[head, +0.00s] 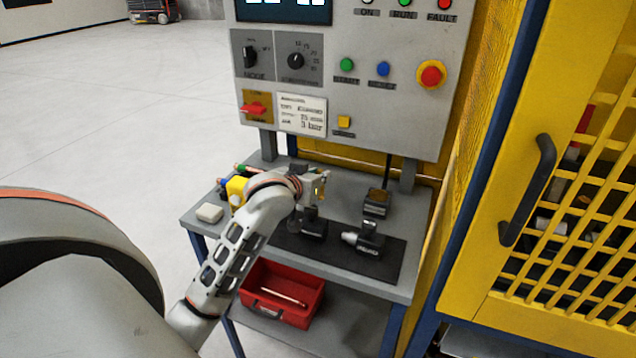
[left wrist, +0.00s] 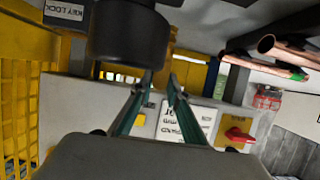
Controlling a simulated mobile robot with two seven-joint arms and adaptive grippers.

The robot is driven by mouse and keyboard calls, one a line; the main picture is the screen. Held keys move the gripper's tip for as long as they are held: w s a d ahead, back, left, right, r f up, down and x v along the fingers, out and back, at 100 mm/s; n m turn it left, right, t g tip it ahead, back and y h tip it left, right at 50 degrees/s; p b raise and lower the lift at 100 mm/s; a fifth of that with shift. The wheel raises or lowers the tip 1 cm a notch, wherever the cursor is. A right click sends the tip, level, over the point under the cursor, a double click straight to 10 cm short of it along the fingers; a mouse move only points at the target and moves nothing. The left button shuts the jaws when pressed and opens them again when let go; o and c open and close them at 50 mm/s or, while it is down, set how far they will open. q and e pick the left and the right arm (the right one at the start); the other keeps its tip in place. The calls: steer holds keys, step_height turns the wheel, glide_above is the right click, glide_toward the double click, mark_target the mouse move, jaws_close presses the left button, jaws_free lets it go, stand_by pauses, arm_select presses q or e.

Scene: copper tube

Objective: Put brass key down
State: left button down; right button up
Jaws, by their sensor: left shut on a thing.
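My left gripper (head: 318,186) is above the back middle of the workbench, in front of the control panel. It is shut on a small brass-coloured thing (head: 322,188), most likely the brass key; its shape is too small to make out. In the left wrist view the two fingers of my left gripper (left wrist: 158,82) converge towards a yellow patch, and I cannot tell key from background there. A black cylinder (left wrist: 130,38) covers part of that view beside the fingertips. My right gripper is not in view.
A red bin (head: 262,281) stands on the lower shelf. A yellow cage door (head: 560,190) stands right.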

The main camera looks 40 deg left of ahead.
arm_select(q)
step_height(320, 180, down, 2)
steer(key=shift+f, duration=0.15)
steer(key=shift+f, duration=0.15)
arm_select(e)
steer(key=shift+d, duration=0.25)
arm_select(q)
steer(key=c, duration=1.9)
jaws_free()
steer(key=shift+s+r, duration=0.1)
steer(key=shift+r, duration=0.1)
steer(key=v, duration=1.1)
steer(key=shift+s+d+r, duration=0.1)
steer(key=shift+s+d, duration=0.05)
steer(key=shift+s, duration=0.25)
